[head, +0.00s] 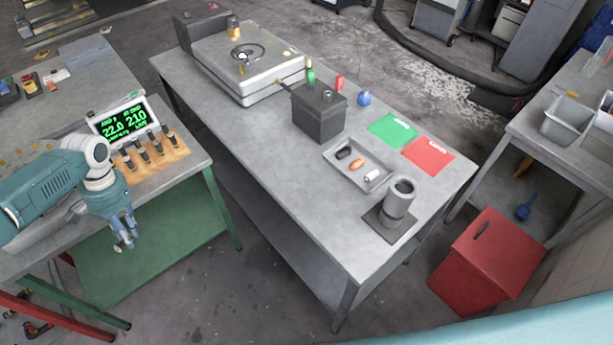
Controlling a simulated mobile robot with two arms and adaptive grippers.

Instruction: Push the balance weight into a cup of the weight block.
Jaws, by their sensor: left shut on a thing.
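My left gripper (124,244) points down in front of the left bench, beside the green panel. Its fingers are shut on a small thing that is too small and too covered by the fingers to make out. A tan block (176,155) with several dark upright cylinders stands on the left bench, up and to the right of the gripper and apart from it. It may be the weight block; its cups cannot be made out. I cannot pick out the balance weight for certain. My right gripper is not in view.
A display (124,120) with green digits stands behind the tan block. The middle table (290,190) holds a metal machine (250,85), a dark box (318,115), a small tray (345,178) and a grey cylinder (398,203). A floor gap separates both tables. A red bin (485,260) stands right.

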